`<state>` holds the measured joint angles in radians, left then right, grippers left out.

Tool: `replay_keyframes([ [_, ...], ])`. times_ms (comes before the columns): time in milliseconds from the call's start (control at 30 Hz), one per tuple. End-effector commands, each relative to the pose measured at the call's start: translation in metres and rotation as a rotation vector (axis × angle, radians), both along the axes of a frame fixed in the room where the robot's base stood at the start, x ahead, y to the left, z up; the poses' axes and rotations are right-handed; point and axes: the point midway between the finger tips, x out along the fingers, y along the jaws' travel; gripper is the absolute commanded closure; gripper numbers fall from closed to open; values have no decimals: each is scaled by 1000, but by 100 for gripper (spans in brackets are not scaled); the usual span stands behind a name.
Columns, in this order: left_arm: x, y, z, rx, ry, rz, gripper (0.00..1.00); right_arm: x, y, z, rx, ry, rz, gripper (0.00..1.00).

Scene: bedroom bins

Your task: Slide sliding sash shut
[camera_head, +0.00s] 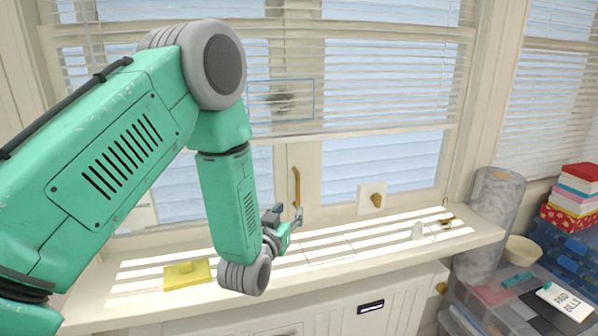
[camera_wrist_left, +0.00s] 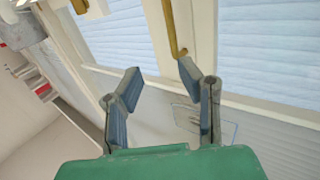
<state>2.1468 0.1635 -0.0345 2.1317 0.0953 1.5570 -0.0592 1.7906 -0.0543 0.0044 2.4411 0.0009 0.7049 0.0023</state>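A vertical brass handle (camera_head: 296,187) is on the middle upright, just above the sill. My left gripper (camera_head: 288,215) is just below and beside the handle, over the sill. In the left wrist view my left gripper (camera_wrist_left: 160,78) is open, with nothing between its fingers. There the brass handle (camera_wrist_left: 175,32) lies beyond the fingertips, close to the right finger; I cannot tell if they touch. My left arm hides the left part of the window. My right gripper is not in view.
The white sill (camera_head: 340,250) carries a yellow block (camera_head: 187,274) and a small white item (camera_head: 418,231). A brass knob on a white plate (camera_head: 376,198) is right of the handle. A grey roll (camera_head: 496,200), a bowl (camera_head: 522,250) and stacked books (camera_head: 573,198) stand at right.

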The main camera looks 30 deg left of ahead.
Motion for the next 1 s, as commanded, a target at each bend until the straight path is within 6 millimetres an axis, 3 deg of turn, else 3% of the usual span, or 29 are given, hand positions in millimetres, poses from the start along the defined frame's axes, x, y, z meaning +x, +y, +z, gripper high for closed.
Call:
replay_keyframes([
  [33,-4,3,9,-7,3,10,68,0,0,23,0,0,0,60],
  [100,-7,5,10,-5,-3,15,68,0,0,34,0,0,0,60],
  [367,-2,9,6,5,-16,25,68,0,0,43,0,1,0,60],
  [1000,110,41,6,4,-15,25,68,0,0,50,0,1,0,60],
])
